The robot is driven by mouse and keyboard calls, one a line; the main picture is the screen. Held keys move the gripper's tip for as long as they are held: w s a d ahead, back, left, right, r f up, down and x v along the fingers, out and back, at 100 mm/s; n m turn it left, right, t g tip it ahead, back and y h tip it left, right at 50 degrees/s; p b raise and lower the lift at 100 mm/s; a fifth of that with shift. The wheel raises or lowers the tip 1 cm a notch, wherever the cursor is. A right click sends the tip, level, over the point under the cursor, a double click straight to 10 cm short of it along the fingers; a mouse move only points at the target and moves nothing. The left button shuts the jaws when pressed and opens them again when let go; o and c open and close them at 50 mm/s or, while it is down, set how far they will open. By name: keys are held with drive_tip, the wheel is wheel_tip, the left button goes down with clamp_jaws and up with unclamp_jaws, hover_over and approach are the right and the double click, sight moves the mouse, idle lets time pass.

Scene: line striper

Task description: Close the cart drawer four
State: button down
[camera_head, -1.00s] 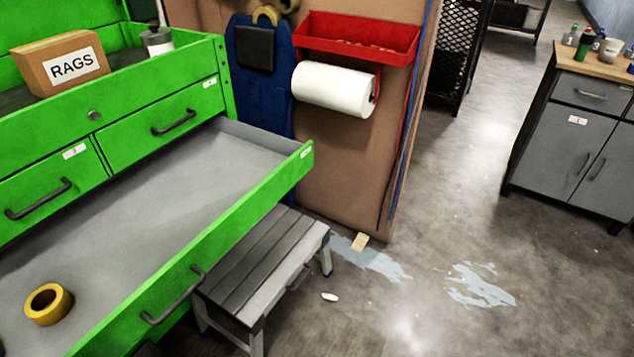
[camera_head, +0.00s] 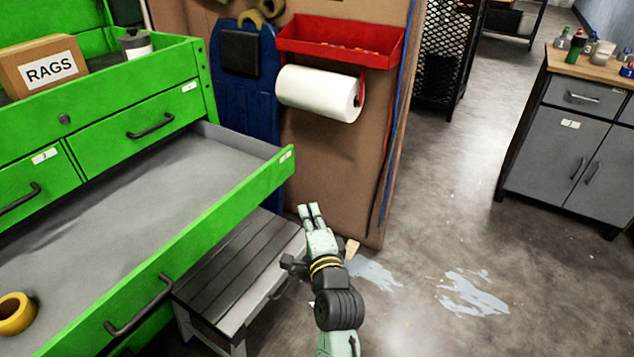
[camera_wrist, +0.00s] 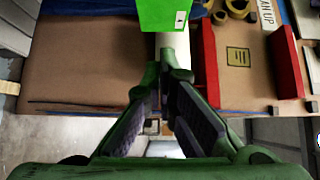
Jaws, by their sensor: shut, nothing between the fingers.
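The green cart has one wide drawer (camera_head: 215,220) pulled far out, with a grey inside, a dark bar handle (camera_head: 138,306) and a small label at its right end that is too small to read. Its green end also shows at the top of the wrist view (camera_wrist: 160,14). My gripper (camera_head: 310,211) is shut and empty. In the head view it appears just right of the drawer's right front corner and lower in the picture, with a visible gap. The gripper's fingers (camera_wrist: 162,78) point toward the drawer end in the wrist view.
A yellow tape roll (camera_head: 15,313) lies in the drawer. A grey step stool (camera_head: 235,270) stands under it. A brown panel (camera_head: 335,165) with a paper towel roll (camera_head: 318,93) and red tray (camera_head: 340,42) is behind. Open floor lies right, before a grey cabinet (camera_head: 565,150).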

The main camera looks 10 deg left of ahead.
drive_tip(key=p, duration=0.3)
approach(285, 170)
drive_tip(key=w+d, duration=0.2)
drive_tip(key=w, duration=0.1)
drive_tip(key=shift+w+a+r+p, duration=0.1)
drive_tip(key=shift+w+a+p, duration=0.15)
drive_tip(key=shift+a, duration=0.7)
drive_tip(key=shift+w+a+r+p, duration=0.15)
drive_tip(key=shift+w+a, duration=0.15)
drive_tip(key=shift+a, duration=0.7)
drive_tip(key=shift+w+f, duration=0.1)
